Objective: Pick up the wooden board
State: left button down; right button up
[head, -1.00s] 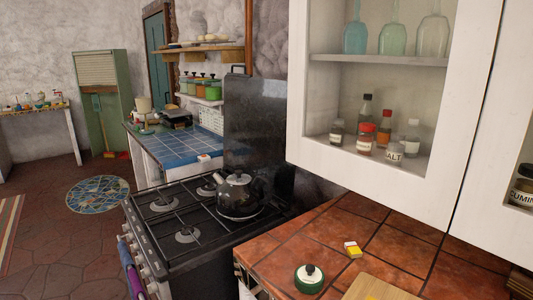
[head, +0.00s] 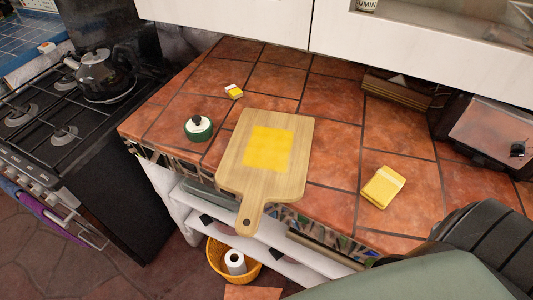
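The wooden board (head: 232,170) lies flat on the red tiled counter (head: 330,145) in the head view. Its handle (head: 250,208), with a dark hole near the end, points toward me and reaches past the counter's front edge. A flat yellow square (head: 268,149) sits on the middle of the board. Neither of my grippers shows in the head view, so their state is hidden.
A green pot with a white lid (head: 198,127) and a small yellow-and-white packet (head: 234,91) lie left of the board. A yellow block (head: 382,188) lies to its right. The stove with a kettle (head: 102,76) is left; a wall cabinet (head: 240,20) overhangs behind.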

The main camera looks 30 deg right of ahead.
aim_at(265, 159)
jog(key=k+j+z, duration=0.1)
jog(key=k+j, duration=0.9)
